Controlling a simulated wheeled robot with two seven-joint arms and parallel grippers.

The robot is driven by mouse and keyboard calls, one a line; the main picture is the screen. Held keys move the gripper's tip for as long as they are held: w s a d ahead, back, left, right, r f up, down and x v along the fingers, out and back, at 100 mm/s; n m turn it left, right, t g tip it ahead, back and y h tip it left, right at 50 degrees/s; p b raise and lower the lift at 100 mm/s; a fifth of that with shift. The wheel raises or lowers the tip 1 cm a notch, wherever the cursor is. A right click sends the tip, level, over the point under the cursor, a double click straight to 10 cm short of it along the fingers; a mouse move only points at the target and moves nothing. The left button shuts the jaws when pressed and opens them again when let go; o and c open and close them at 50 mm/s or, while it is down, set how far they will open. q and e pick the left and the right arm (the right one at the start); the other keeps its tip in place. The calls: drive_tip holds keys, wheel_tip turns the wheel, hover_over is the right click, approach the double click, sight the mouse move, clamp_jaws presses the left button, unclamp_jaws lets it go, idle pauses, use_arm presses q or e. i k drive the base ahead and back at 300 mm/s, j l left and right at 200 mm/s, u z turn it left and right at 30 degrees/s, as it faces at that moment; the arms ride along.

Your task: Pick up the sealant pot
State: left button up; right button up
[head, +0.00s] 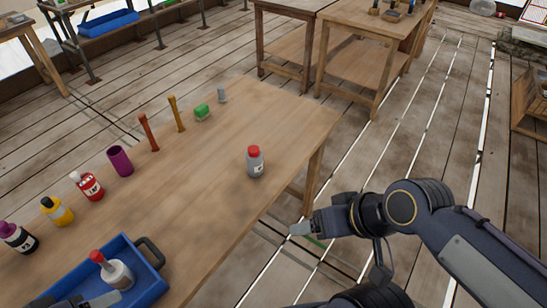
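No label reads clearly as sealant, so I cannot tell for certain which container is the sealant pot. A grey bottle with a red cap (255,162) stands upright alone near the table's right edge. A white bottle with a red top (114,271) is in the blue tray (148,290) at the bottom left. My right gripper (298,229) is off the table's right edge, below and right of the grey bottle and apart from it; its finger opening is not clear. My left gripper (96,301) is partly visible at the bottom edge, by the tray; its fingers are mostly cut off.
Along the wooden table's (200,215) far left side stand a black bottle (18,238), yellow bottle (57,211), red bottle (87,186), purple cup (120,161), two upright tools (148,132), a green item (202,112) and a small grey item (222,94). The table's middle is clear.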

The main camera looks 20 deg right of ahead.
sight(255, 165)
drive_tip(key=z, duration=0.6)
drive_tip(key=u, duration=0.8)
drive_tip(key=i+l+u, duration=0.1)
drive_tip(key=l+u, duration=1.2)
drive_tip(key=l, duration=0.55)
drive_tip(key=k+l+u, duration=0.1)
drive_tip(key=l, duration=0.6)
